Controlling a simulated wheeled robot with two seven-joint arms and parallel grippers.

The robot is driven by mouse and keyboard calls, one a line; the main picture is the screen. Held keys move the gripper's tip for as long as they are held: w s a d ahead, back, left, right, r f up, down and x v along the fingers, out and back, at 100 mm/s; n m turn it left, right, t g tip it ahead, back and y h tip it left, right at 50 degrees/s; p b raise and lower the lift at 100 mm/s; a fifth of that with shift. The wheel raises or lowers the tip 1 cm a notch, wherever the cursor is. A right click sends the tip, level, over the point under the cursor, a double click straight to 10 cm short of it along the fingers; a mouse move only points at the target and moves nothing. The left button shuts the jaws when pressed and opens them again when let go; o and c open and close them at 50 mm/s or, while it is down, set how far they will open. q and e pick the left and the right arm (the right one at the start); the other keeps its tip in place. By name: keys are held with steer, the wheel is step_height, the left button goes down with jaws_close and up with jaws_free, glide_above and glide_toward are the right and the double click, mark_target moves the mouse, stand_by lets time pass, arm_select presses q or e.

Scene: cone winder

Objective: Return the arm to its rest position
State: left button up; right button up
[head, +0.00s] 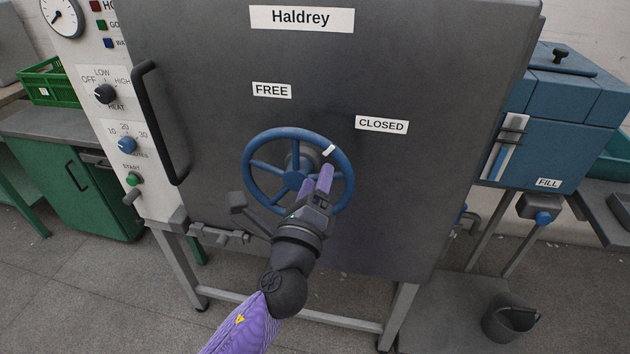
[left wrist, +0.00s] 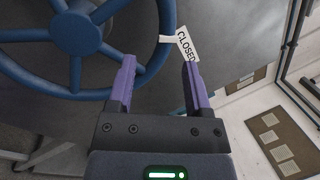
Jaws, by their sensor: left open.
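My left gripper (head: 325,180) is in front of the lower right part of a blue handwheel (head: 253,153) on a dark grey machine door. Its two purple fingers are apart, with nothing seen between them. In the left wrist view the open fingers (left wrist: 158,85) lie by the rim of the handwheel (left wrist: 77,33); I cannot tell whether they touch it. A white mark on the wheel's rim (head: 328,151) sits at upper right, between the FREE label (head: 272,90) and the CLOSED label (head: 381,125), nearer CLOSED. My right gripper is not in view.
A black door handle (head: 160,125) stands out left of the wheel. A control panel (head: 118,125) with knobs is further left. A blue FILL unit (head: 560,120) is at right. A dark bucket (head: 511,318) stands at lower right. Grey floor shows in front.

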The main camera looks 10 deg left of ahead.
arm_select(q)
steer(key=shift+s+f, duration=0.1)
steer(key=shift+s, duration=0.2)
step_height(320, 180, down, 20)
steer(key=s+a+n+g, duration=0.2)
steer(key=a+n+g, duration=0.1)
steer(key=n+g, duration=0.3)
steer(key=s+a+f+n+g+y+b, duration=0.1)
steer(key=s+f+n+g, duration=0.2)
steer(key=s+f, duration=0.3)
steer(key=s+a+f+n+g, duration=0.2)
steer(key=s+f, duration=0.2)
steer(key=f, duration=0.4)
steer(key=s+a+f+n+g, duration=0.1)
steer(key=s+f+n+g, duration=0.2)
steer(key=s, duration=0.7)
steer(key=s+a+f+n+g, duration=0.1)
steer(key=s+f+n+g, duration=0.2)
steer(key=s, duration=0.7)
steer(key=s+a+f+n+g, duration=0.2)
steer(key=s+f+n, duration=0.4)
steer(key=s+f, duration=0.2)
steer(key=shift+s+f+n+g+y+b, duration=0.3)
steer(key=shift+s+f+g+b, duration=0.1)
steer(key=shift+s, duration=0.85)
